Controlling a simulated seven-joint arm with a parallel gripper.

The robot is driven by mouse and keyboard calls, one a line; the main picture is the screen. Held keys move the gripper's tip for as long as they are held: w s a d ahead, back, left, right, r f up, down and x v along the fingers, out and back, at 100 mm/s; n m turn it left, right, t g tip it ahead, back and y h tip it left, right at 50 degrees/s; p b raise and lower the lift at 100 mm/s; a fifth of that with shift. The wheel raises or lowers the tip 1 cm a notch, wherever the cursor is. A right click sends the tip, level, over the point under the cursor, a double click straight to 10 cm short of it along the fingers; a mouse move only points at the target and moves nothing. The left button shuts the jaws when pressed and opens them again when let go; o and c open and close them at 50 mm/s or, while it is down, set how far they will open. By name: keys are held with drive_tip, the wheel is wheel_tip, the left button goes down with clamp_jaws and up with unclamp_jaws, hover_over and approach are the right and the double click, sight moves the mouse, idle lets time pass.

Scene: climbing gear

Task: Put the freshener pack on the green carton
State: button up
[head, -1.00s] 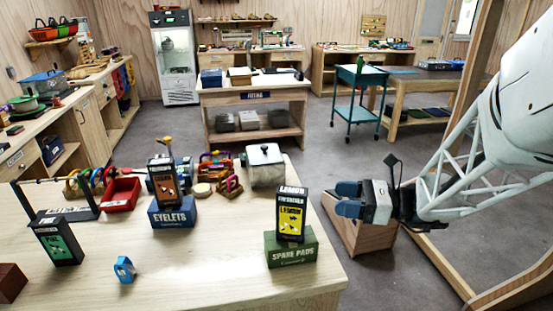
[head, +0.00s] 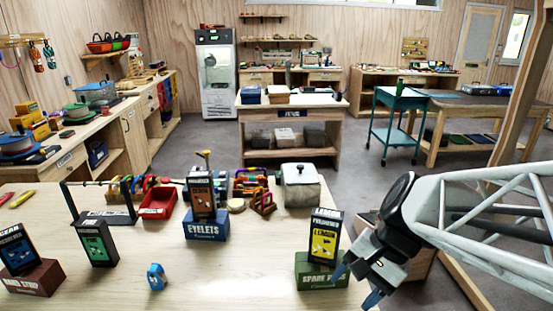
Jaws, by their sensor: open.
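A black freshener pack with a yellow lemon panel (head: 324,238) stands upright on top of the green carton (head: 315,281), marked as spare pads, at the bench's front right. My gripper (head: 356,285) is open and empty, with its fingers pointing down-left just right of the green carton. One blue fingertip overlaps the carton's right edge in the picture; I cannot tell whether it touches. Similar packs stand elsewhere: one with an orange-brown panel (head: 202,192) on the blue eyelets carton (head: 206,227), one with a green panel (head: 97,246) on the bench, and one with a blue panel (head: 15,250) on a dark red box (head: 36,283).
A lidded grey pot (head: 300,188) and a red tray (head: 158,204) stand farther back on the bench (head: 245,275). A small blue item (head: 157,278) lies near the front. Bare bench top lies between the blue and green cartons.

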drive_tip(key=r+n+t+h, duration=0.1)
drive_tip(key=n+h, duration=0.1)
drive_tip(key=s+d+r+n+t+h, duration=0.1)
drive_tip(key=n+h, duration=0.1)
drive_tip(key=n, duration=0.1)
drive_tip(key=s+r+n+t+h, duration=0.1)
drive_tip(key=n, duration=0.1)
drive_tip(key=shift+s+d+n+h, duration=0.15)
drive_tip(key=shift+d+n+h, duration=0.15)
drive_tip(key=shift+n+h, duration=0.1)
